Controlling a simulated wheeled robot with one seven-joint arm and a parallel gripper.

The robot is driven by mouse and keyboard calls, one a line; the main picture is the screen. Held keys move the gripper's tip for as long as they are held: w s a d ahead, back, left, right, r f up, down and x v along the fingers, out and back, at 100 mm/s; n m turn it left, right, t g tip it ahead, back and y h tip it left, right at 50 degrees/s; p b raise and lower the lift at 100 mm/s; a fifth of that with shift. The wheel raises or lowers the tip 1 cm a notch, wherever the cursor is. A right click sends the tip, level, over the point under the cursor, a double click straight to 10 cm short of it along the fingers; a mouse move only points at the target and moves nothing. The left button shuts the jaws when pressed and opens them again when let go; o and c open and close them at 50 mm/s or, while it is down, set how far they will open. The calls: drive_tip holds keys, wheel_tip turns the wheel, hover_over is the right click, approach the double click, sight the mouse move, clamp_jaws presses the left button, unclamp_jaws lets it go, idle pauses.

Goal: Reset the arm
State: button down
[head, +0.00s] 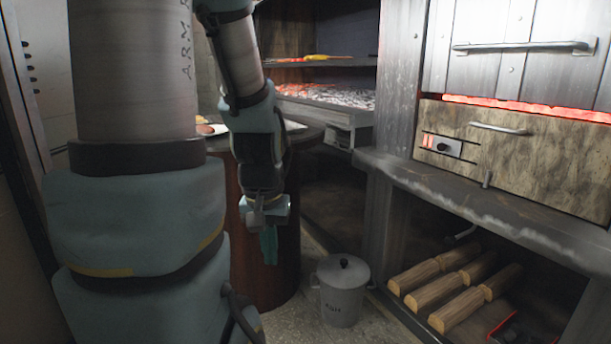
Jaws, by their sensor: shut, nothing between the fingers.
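My arm hangs down in the left half of the head view. My gripper (268,245) points downward in front of the round wooden table, with its teal fingers together. It is shut and I see nothing between the fingers. It is above the floor, to the upper left of the metal bin.
A round table (308,134) with a plate stands behind my arm. A lidded metal bin (342,297) stands on the floor. A stone ledge (470,205) juts out at right above several logs (460,285). Glowing coals (330,95) lie at the back.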

wheel_tip(320, 180, up, 25)
drive_tip(key=p, duration=2.3)
drive_tip(key=shift+f, duration=0.15)
